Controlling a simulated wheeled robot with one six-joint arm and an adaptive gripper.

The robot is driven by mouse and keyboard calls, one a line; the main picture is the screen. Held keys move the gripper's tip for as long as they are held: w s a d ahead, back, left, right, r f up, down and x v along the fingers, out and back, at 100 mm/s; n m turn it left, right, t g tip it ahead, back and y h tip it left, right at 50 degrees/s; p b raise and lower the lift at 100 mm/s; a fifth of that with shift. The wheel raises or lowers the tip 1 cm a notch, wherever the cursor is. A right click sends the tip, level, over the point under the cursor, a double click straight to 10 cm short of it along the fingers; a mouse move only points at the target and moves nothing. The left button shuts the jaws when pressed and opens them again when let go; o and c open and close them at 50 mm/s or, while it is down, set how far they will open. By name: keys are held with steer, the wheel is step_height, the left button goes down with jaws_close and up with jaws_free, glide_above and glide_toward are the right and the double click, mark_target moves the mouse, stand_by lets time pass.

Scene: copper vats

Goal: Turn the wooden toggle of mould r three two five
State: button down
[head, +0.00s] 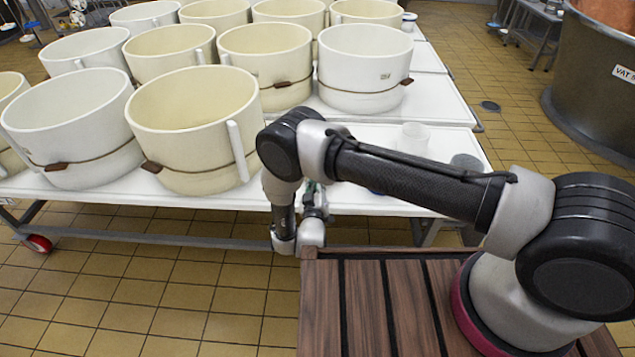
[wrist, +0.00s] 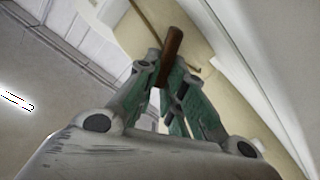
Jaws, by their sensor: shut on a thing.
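In the wrist view my gripper (wrist: 167,68), with green-grey fingers, is shut on the lower end of a brown wooden toggle (wrist: 173,40). The toggle's upper end stands out beyond the fingertips. Behind it is the cream wall of a mould (wrist: 205,40) with a thin brown cord. In the head view my gripper (head: 314,205) is mostly hidden behind my arm, near the table's front edge, and the held toggle does not show. The nearest cream mould (head: 190,125) stands just left of my arm. No mould number can be read, so I cannot tell which mould is r325.
Several other moulds stand close together on the white table (head: 440,95), including a white one (head: 365,65) behind my arm. A small translucent cup (head: 414,136) stands at the table's right. A copper vat (head: 600,80) is at the far right. The tiled floor in front is clear.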

steer(key=n, duration=0.4)
steer(key=a+f+n, duration=0.1)
steer(key=n, duration=0.4)
steer(key=f+n, duration=0.1)
steer(key=n, duration=0.2)
steer(key=shift+a, duration=0.1)
steer(key=shift+n, duration=0.3)
stand_by(0.3)
steer(key=c, duration=1.5)
jaws_free()
steer(key=s, duration=0.7)
steer(key=shift+s+a, duration=0.1)
steer(key=shift+s, duration=0.1)
